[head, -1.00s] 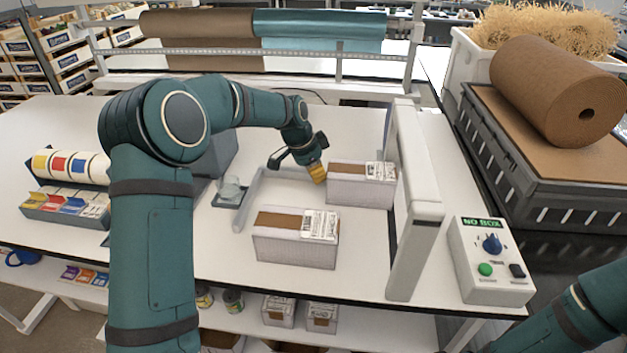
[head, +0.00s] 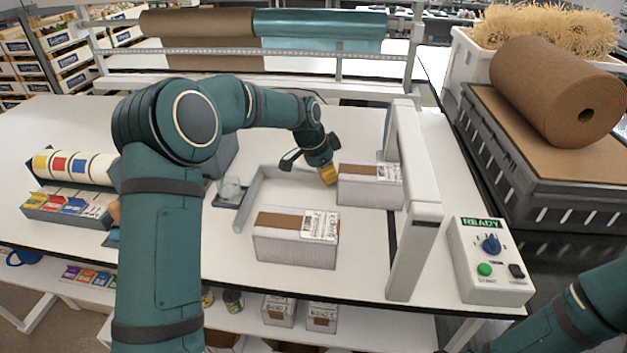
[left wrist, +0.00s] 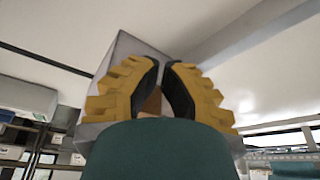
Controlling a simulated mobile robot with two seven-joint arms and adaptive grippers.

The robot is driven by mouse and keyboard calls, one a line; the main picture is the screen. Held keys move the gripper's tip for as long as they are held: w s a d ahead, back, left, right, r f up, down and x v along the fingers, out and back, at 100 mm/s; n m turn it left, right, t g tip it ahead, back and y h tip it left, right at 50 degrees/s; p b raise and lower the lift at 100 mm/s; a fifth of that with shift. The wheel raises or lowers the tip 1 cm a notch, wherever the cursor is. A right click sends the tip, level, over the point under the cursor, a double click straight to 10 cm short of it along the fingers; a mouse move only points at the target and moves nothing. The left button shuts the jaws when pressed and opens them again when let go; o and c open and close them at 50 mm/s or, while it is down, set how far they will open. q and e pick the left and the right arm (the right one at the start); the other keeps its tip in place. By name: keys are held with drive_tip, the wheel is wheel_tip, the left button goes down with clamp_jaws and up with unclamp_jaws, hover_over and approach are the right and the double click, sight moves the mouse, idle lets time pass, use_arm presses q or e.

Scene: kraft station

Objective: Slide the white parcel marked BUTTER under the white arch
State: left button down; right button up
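Two white parcels with brown tape and printed labels are on the white table. The rear parcel (head: 368,192) has its right end at the opening of the white arch (head: 414,205); the arch's near post stands just right of it. The front parcel (head: 292,246) lies nearer the table's front edge. The label print is too small to tell which is BUTTER. My left gripper (head: 329,176) is at the rear parcel's left end, fingertips together, apparently touching it. In the left wrist view the yellow fingers (left wrist: 162,68) meet before a pale box face. My right gripper is out of view.
A control box (head: 490,262) reading READY stands right of the arch. A low grey-white rail (head: 250,200) bounds the left. A dispenser with coloured rolls (head: 68,190) is at far left. A grey crate with a brown roll (head: 550,95) stands right of the table.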

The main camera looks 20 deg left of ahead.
sight(345, 170)
use_arm(q)
drive_tip(key=shift+w+d, duration=0.15)
drive_tip(key=shift+d, duration=0.75)
drive_tip(key=shift+w+d+p, duration=0.15)
drive_tip(key=shift+w+d, duration=0.05)
drive_tip(key=shift+d, duration=0.45)
drive_tip(key=shift+w+d+p, duration=0.15)
drive_tip(key=shift+w+d, duration=0.05)
drive_tip(key=shift+d, duration=0.65)
drive_tip(key=shift+w+d, duration=0.1)
drive_tip(key=shift+d, duration=0.1)
drive_tip(key=shift+a, duration=0.1)
drive_tip(key=shift+s+a, duration=0.25)
drive_tip(key=shift+a, duration=0.6)
